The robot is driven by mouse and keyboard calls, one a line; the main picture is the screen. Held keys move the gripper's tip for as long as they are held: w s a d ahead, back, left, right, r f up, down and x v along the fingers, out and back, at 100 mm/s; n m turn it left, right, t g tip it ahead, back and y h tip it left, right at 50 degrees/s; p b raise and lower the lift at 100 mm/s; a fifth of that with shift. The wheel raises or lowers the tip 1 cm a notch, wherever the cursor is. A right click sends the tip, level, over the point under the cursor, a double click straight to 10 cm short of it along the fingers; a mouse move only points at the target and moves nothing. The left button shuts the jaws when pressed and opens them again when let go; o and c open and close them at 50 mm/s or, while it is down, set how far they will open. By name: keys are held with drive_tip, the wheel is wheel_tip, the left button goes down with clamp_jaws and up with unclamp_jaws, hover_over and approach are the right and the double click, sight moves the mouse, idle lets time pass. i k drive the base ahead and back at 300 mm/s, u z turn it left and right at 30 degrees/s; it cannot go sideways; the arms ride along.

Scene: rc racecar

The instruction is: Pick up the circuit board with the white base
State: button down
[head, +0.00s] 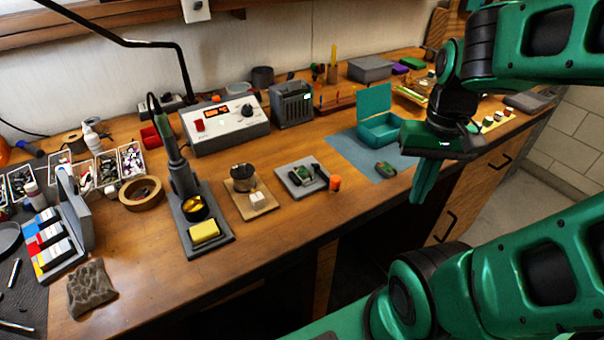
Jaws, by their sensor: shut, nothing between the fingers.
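My gripper (422,198) hangs at the right, over the front edge of the workbench, with its green fingers pointing down, shut and empty. A small green and dark part (304,174) with some pale areas, possibly a circuit board, lies on a grey pad (286,184) near the bench's middle, left of my gripper. A small green piece (385,168) lies on the blue mat (352,150), closer to my gripper. Greenish boards (411,96) lie farther back, partly behind my arm. The parts are too small to tell which has a white base.
A teal open box (379,128) stands on the mat. Left are a wooden block (262,207), a soldering stand (226,240) with a yellow sponge and a grey power unit (227,125). Bare wood shows along the front.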

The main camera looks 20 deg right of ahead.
sight(301, 171)
drive_tip(key=z, duration=1.35)
drive_tip(key=k, duration=1.9)
drive_tip(key=u, duration=1.45)
drive_tip(key=i, duration=1)
drive_tip(key=z, duration=0.05)
